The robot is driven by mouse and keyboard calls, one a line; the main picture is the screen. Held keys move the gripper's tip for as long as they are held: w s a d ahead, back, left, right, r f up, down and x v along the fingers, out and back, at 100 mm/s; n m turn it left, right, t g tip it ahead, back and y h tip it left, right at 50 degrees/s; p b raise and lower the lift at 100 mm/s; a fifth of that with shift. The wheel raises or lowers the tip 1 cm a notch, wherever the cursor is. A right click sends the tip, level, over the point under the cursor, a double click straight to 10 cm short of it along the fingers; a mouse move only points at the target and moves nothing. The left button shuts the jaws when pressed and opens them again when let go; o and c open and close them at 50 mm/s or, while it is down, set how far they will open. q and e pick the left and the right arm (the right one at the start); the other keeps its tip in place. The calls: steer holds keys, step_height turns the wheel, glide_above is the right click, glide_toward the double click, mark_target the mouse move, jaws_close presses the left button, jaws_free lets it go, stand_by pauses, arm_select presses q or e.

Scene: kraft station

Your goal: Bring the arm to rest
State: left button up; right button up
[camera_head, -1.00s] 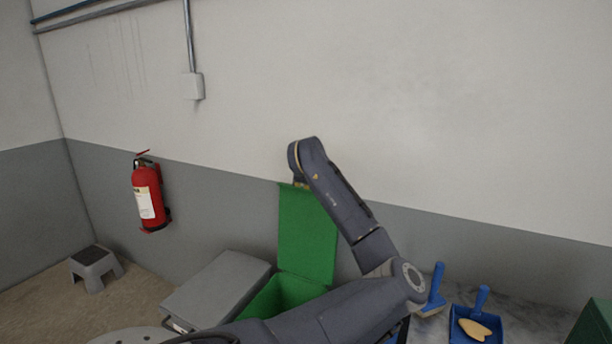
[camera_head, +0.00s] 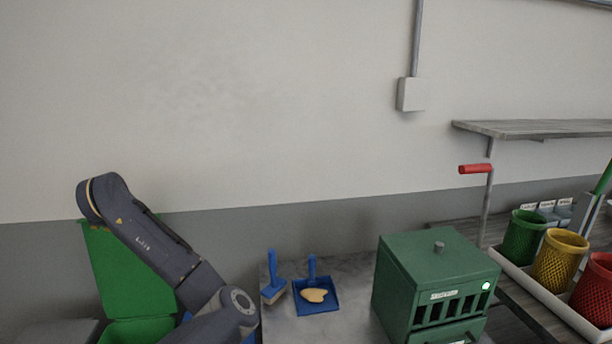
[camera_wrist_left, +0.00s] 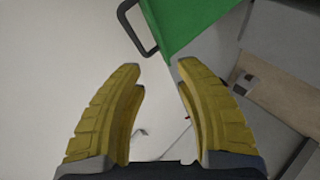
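My left arm (camera_head: 150,240) rises at the left of the head view, in front of the raised green lid of a bin (camera_head: 130,275). Its gripper is hidden there. In the left wrist view the left gripper (camera_wrist_left: 160,75) has two yellow ribbed fingers, spread apart with nothing between them. A green panel with a dark handle (camera_wrist_left: 205,22) lies beyond the fingertips, apart from them. My right gripper is in neither current view.
A blue brush (camera_head: 273,285) and blue dustpan (camera_head: 318,300) holding a tan piece (camera_head: 314,295) lie on the grey counter (camera_head: 350,280). A green slotted box (camera_head: 435,285) stands right of them. Green (camera_head: 524,238), yellow (camera_head: 560,262) and red baskets (camera_head: 597,290) stand far right, below a shelf (camera_head: 540,128).

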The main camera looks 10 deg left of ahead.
arm_select(q)
steer(key=s+d+f+m+t, duration=0.1)
steer(key=s+d+f+m, duration=0.4)
steer(key=d+f+m, duration=0.6)
steer(key=s+d+f+m, duration=0.6)
steer(key=d+f+m, duration=0.25)
steer(key=f, duration=0.55)
steer(key=s+d+f+m+h, duration=0.5)
steer(key=s+d+f+m, duration=0.75)
steer(key=s+d, duration=0.55)
steer(key=s+d+f+n+g+h, duration=0.1)
steer(key=s+d+f+g+h, duration=0.15)
steer(key=f, duration=1.45)
steer(key=s+d+f+n+g+h, duration=0.1)
steer(key=s+d+f, duration=0.15)
steer(key=f, duration=1.35)
steer(key=s+f+n+g+h, duration=0.1)
steer(key=s+f+n+g, duration=0.1)
steer(key=s+f, duration=1.8)
steer(key=shift+s+n+g, duration=0.25)
steer(key=shift+n+g, duration=0.1)
steer(key=shift+n, duration=0.15)
